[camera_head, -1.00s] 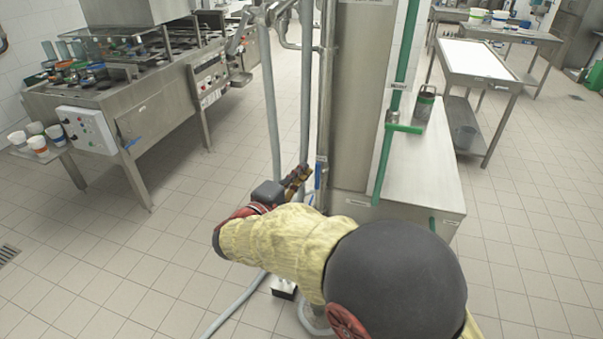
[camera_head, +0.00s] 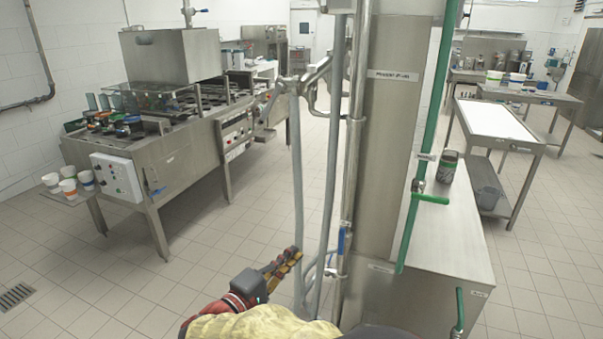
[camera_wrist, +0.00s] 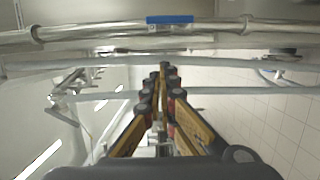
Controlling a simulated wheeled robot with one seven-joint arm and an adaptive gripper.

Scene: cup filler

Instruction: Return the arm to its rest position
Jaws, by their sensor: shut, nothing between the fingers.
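My gripper (camera_head: 292,256) shows at the bottom middle of the head view, at the end of my yellow-sleeved arm. Its dark and yellow fingers are together with nothing between them. They point up and right, close to the grey hoses and the steel pipe. In the wrist view my gripper (camera_wrist: 163,70) has its fingertips meeting in the middle, in front of a hose and a horizontal-looking pipe with a blue handle (camera_wrist: 170,20). Whether the fingertips touch the hose I cannot tell.
A steel column (camera_head: 392,130) and low steel cabinet (camera_head: 450,235) stand just right of my gripper. Grey hoses (camera_head: 297,190) hang beside it. The filler machine (camera_head: 170,150), with several cups (camera_head: 68,187) on its side shelf, is at left. The tiled floor between is clear.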

